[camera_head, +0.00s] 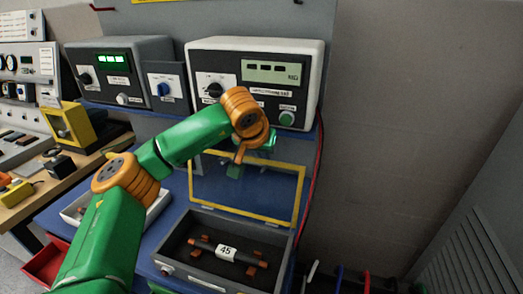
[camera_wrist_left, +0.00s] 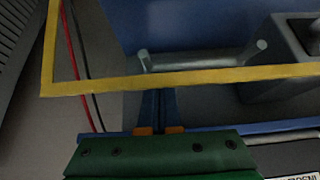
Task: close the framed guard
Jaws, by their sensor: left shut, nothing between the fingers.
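The framed guard is a clear panel in a yellow frame (camera_head: 301,190). It stands raised at the back of an open grey box (camera_head: 275,233). A part labelled 45 (camera_head: 227,252) lies inside the box. My left gripper (camera_head: 236,170) is behind my orange wrist, near the guard's upper left edge, and partly hidden. In the left wrist view, my shut, empty fingers (camera_wrist_left: 159,100) reach to a yellow frame bar (camera_wrist_left: 215,78). I cannot tell whether they touch it. My right gripper is not in view.
A yellow bracket (camera_head: 72,127) is on the wooden bench at left. A red cable (camera_head: 318,170) hangs right of the guard. A red bin (camera_head: 45,265) sits lower left.

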